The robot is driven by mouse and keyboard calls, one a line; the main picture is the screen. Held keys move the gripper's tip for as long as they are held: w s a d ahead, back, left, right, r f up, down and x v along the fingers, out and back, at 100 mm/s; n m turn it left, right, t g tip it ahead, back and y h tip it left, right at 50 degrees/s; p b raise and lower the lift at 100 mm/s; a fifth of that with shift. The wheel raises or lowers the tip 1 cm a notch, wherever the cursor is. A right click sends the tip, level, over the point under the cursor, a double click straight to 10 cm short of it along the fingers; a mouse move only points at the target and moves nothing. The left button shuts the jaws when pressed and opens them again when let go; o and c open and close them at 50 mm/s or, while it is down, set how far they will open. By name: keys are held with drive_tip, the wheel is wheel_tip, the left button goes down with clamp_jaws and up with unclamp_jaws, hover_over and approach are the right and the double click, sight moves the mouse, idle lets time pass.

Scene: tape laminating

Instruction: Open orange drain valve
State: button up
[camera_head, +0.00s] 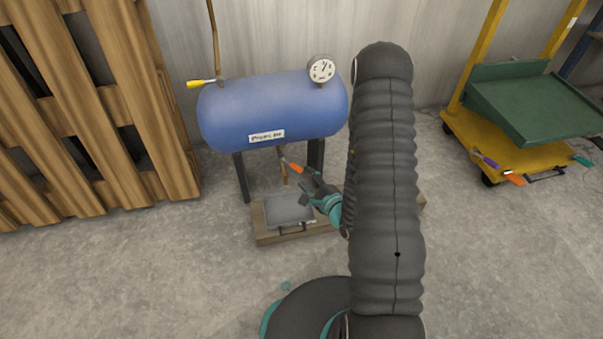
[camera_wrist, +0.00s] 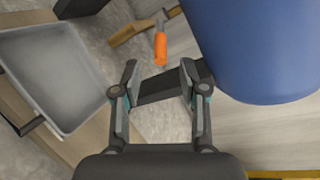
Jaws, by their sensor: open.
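The orange drain valve handle (camera_head: 296,168) sits under the blue tank (camera_head: 272,108), on a pipe below its belly. In the wrist view the orange handle (camera_wrist: 160,50) shows just beyond my fingertips, roughly centred between them, with the blue tank (camera_wrist: 262,45) to the right. My gripper (camera_head: 312,180) is close to the handle in the head view. In the wrist view my gripper (camera_wrist: 158,75) is open with nothing between its fingers. The handle appears apart from both fingers. The valve body is small and partly unclear.
A grey tray (camera_head: 288,211) rests on a wooden base (camera_head: 275,238) below the tank; the tray also shows in the wrist view (camera_wrist: 55,75). Dark tank legs (camera_head: 241,178) stand near my gripper. A wooden pallet (camera_head: 100,110) is left, a yellow cart (camera_head: 540,158) right.

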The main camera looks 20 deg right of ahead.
drive_tip(key=shift+s+d+r, duration=0.15)
drive_tip(key=shift+s+r, duration=0.05)
drive_tip(key=shift+s, duration=0.4)
